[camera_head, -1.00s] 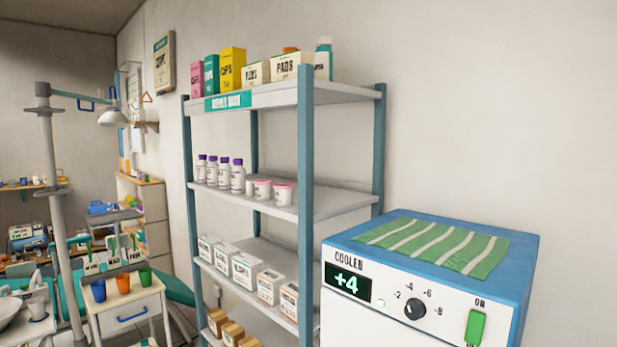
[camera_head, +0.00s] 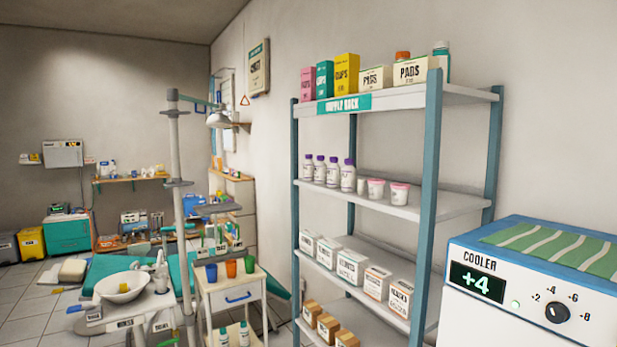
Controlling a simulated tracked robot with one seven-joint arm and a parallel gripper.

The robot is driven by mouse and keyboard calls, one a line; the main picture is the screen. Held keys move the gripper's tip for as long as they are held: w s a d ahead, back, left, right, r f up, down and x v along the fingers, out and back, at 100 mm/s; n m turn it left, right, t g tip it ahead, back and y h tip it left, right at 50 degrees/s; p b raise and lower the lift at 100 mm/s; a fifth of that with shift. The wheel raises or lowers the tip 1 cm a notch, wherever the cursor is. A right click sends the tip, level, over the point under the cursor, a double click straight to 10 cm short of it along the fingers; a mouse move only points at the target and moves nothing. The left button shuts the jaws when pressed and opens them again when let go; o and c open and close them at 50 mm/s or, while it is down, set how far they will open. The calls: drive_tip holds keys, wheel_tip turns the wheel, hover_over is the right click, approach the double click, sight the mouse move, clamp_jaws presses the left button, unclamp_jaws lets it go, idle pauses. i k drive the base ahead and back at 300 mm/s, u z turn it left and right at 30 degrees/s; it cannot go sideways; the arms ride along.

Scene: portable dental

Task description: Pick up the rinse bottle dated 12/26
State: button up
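Several white bottles with purple caps (camera_head: 333,171) stand in a row on the second shelf of the supply rack. No date can be read on any bottle, so I cannot tell which is dated 12/26. My gripper is not in view.
The supply rack (camera_head: 433,200) stands against the right wall, with the cooler (camera_head: 545,283) at its right. The white cart (camera_head: 238,297) bears coloured cups, left of the rack. A dental chair (camera_head: 104,268) with a basin (camera_head: 122,287) is at the left. Tiled floor (camera_head: 25,300) shows far left.

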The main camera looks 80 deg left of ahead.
sight(334, 170)
drive_tip(key=u, duration=0.4)
drive_tip(key=i, duration=0.2)
drive_tip(key=u, duration=2.25)
drive_tip(key=k, duration=0.9)
drive_tip(key=u, duration=0.2)
drive_tip(key=i, duration=0.85)
drive_tip(key=z, duration=0.3)
drive_tip(key=k, duration=0.1)
drive_tip(key=u, duration=0.15)
